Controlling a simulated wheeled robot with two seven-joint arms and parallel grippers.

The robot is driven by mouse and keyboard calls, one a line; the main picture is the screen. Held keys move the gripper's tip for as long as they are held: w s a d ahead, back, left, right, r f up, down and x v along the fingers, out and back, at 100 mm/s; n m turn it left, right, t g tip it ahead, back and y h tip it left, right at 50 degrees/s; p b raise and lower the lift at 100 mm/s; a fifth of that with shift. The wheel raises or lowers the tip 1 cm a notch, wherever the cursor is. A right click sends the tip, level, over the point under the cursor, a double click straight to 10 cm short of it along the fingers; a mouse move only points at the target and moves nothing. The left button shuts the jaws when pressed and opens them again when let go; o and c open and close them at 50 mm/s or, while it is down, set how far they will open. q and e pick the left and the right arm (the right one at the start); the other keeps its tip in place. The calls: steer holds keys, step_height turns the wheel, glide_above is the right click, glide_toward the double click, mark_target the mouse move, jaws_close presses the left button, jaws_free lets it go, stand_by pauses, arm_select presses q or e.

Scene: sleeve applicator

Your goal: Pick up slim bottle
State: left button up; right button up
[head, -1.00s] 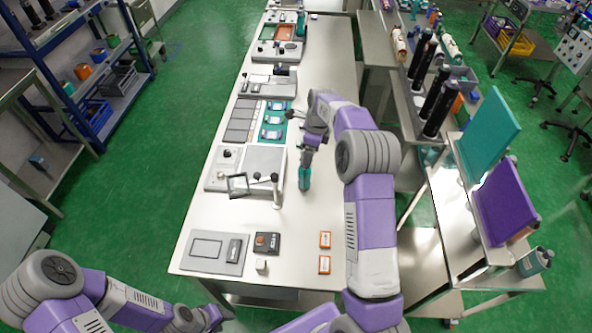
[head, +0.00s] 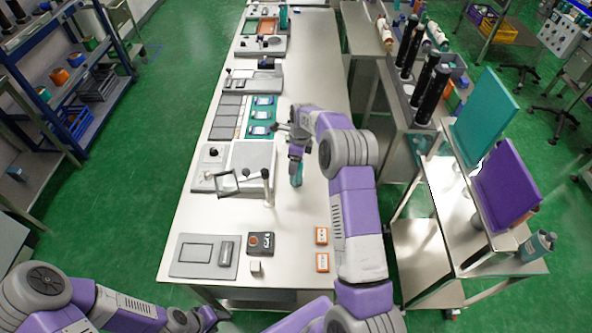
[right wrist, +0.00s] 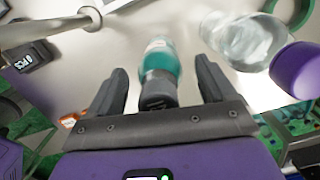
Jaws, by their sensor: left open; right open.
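A clear bottle with a purple cap (right wrist: 297,70) is close to the right in the right wrist view. A magnifier on a stand (head: 228,183) stands left of the slim bottle. Orange-white boxes (head: 322,235) lie nearer the front. The bench between is mostly clear.

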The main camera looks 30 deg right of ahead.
steer(key=shift+f, duration=0.1)
jaws_close()
stand_by(0.5)
